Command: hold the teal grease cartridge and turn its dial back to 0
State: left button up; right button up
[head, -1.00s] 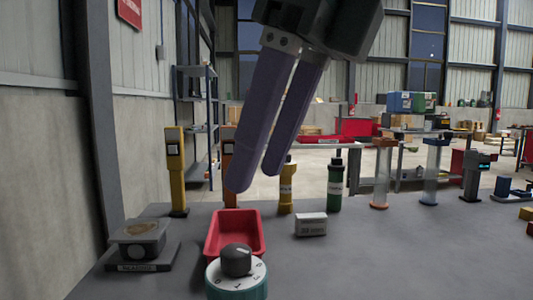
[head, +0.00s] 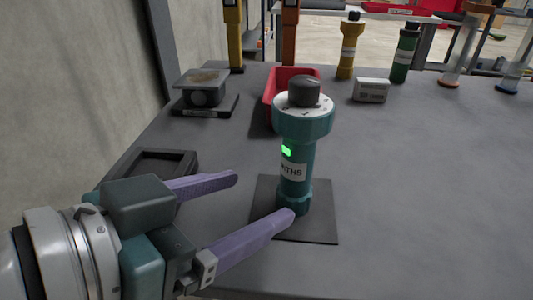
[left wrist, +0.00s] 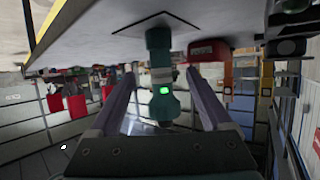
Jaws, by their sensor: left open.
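The teal grease cartridge (head: 293,165) stands upright on a dark square mat (head: 320,227). It has a white label and a lit green patch. On top is the dial, a dark grey knob (head: 304,92) on a white marked disc; I cannot read its setting. My left gripper (head: 261,195) is open and low, left of the cartridge, its purple fingers pointing toward it. The near fingertip overlaps the cartridge's foot in the picture; contact is unclear. In the left wrist view, which is upside down, the cartridge (left wrist: 161,102) shows between the open fingers (left wrist: 161,80). My right gripper is not in view.
A red tray (head: 270,103) stands close behind the cartridge. A dark frame-like block (head: 150,170) lies behind my gripper, and a grey device (head: 205,95) farther back. A white box (head: 371,91), yellow cartridge (head: 348,50) and green cartridge (head: 404,55) stand behind. The table's right side is clear.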

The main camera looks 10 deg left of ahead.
aim_at(285, 187)
pick_arm(q)
jog(key=x, duration=0.9)
jog(key=shift+w+d, duration=0.25)
jog(key=shift+w, duration=0.05)
jog(key=shift+f, duration=0.1)
grip_shut()
jog(key=c, duration=0.6)
grip_release()
jog(key=shift+c, duration=0.2)
jog(key=shift+f, duration=0.1)
grip_shut()
jog(key=shift+a+f, duration=0.1)
